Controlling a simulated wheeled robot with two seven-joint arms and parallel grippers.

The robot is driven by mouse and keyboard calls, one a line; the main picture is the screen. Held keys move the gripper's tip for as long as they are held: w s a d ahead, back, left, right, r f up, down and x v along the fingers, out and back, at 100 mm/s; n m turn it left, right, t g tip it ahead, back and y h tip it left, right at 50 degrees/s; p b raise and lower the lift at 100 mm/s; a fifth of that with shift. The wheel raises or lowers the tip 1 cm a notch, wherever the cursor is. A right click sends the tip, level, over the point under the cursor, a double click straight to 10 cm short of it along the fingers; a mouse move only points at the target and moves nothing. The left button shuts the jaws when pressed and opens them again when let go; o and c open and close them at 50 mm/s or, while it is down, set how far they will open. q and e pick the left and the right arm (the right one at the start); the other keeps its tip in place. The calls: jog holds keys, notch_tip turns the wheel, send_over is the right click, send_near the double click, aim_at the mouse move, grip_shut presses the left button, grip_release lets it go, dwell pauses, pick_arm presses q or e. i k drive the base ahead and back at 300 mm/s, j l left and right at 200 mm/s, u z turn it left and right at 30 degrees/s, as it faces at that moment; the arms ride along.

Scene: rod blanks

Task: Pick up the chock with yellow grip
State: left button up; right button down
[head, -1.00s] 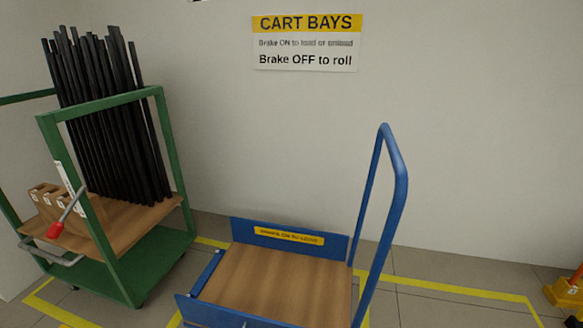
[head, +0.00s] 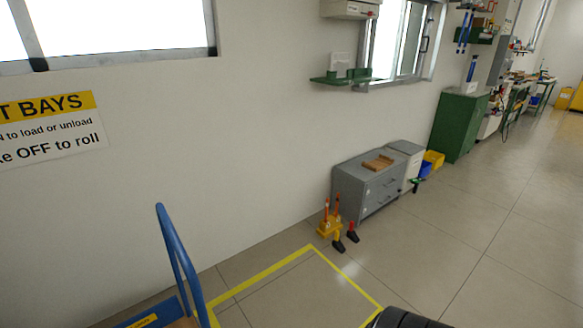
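The chock with yellow grip (head: 338,244) is a small dark wedge with a short upright yellow handle. It sits on the tiled floor in the middle of the head view, just outside the far corner of a yellow floor marking. A similar dark chock with a red grip (head: 352,234) stands close to its right. Neither of my grippers shows in the head view.
A yellow stand with orange uprights (head: 329,224) is just behind the chocks, beside a grey drawer cabinet (head: 367,188). A blue cart (head: 179,262) stands at lower left. The taped bay (head: 297,290) is empty, and floor to the right is clear.

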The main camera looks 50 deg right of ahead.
aim_at(337, 244)
jog(key=z, duration=2.1)
